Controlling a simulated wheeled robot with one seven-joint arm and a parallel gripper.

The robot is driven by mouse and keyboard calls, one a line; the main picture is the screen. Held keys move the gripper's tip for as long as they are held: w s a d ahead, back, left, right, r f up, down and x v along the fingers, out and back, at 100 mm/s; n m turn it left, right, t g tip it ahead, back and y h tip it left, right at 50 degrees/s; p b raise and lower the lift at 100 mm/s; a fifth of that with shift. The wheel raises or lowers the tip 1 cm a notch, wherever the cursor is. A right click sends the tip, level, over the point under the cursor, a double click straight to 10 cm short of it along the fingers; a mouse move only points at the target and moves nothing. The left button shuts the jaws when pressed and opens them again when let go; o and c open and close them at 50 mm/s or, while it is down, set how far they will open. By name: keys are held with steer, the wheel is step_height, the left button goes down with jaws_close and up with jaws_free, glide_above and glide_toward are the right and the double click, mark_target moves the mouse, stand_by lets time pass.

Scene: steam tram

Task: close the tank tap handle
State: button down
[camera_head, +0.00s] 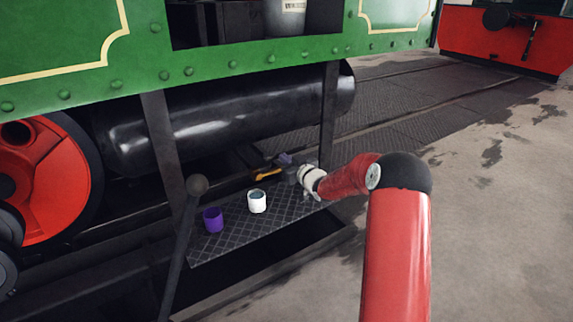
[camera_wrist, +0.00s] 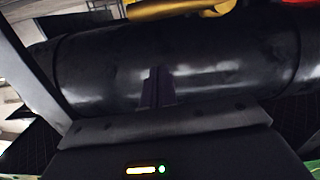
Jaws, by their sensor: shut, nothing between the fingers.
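The black cylindrical tank (camera_head: 215,120) lies under the green tram body and fills much of the wrist view (camera_wrist: 100,75). A yellow handle-like part (camera_head: 266,174), likely the tap handle, shows below the tank beside my gripper. A yellow part also crosses the top edge of the wrist view (camera_wrist: 175,9), cut off by the frame. My gripper (camera_head: 285,160) is at the tank's underside, just right of the yellow part in the head view. In the wrist view its dark fingers (camera_wrist: 157,88) are together and empty, in front of the tank. I cannot tell whether they touch the handle.
A white cup (camera_head: 257,203) and a purple cup (camera_head: 213,221) stand on the dark step plate (camera_head: 275,217) below the tank. A black lever (camera_head: 182,245) rises at the front left. Upright struts flank the step. A red wheel (camera_head: 45,180) is left; open floor (camera_head: 490,220) lies right.

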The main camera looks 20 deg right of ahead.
steer(key=v, duration=0.8)
steer(key=shift+s+d+f, duration=0.2)
steer(key=shift+s, duration=0.2)
steer(key=s+a+r+m+g+h+p, duration=0.1)
steer(key=s+a+r+g+h+p, duration=0.2)
steer(key=s+r, duration=0.5)
steer(key=s+a+r+m+g+h+p, duration=0.1)
steer(key=s+r+m+g+h+p, duration=0.2)
steer(key=s+r, duration=0.5)
steer(key=s+a+g+p, duration=0.1)
steer(key=s+a+g, duration=0.1)
steer(key=s, duration=1.1)
steer(key=s+a+r+g+p, duration=0.1)
steer(key=s+a+g, duration=0.2)
steer(key=s, duration=1.1)
steer(key=shift+a+r+m+y+p, duration=0.2)
steer(key=shift+a+m+y+p, duration=0.1)
steer(key=shift+a, duration=0.5)
